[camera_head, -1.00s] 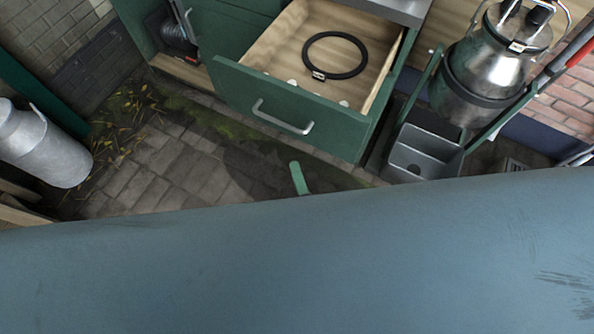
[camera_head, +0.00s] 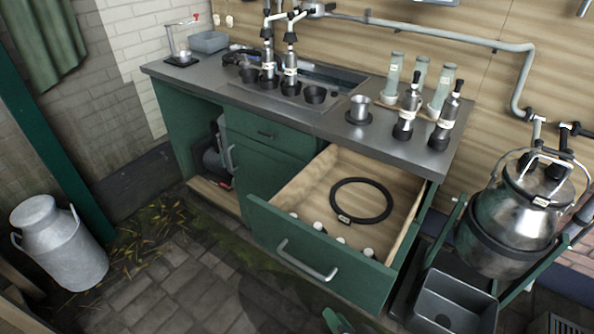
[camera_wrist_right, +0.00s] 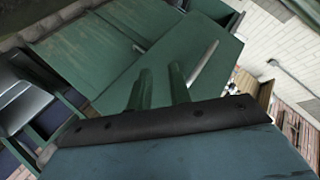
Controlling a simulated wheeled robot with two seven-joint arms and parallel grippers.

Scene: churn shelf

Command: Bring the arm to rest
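My right gripper (camera_head: 338,321) shows only as a small green piece at the bottom edge of the head view. In the right wrist view my right gripper (camera_wrist_right: 160,70) shows two green fingers standing apart, with nothing between them. Its dark mount and a blue-grey part of my arm fill the bottom of that view. My left gripper is in neither view now. A green drawer (camera_head: 268,220) is pulled open, and a black ring (camera_head: 386,184) lies inside it with several small white-topped items near its front. Its handle (camera_wrist_right: 204,61) shows beyond the fingers in the wrist view.
A metal worktop (camera_head: 315,121) carries bottles, a cup and fittings. A steel churn (camera_head: 515,215) stands in a stand at right, with a grey bin (camera_head: 455,303) in front. A grey milk can (camera_head: 62,250) stands at left. Paving in front of the cabinet is mostly clear.

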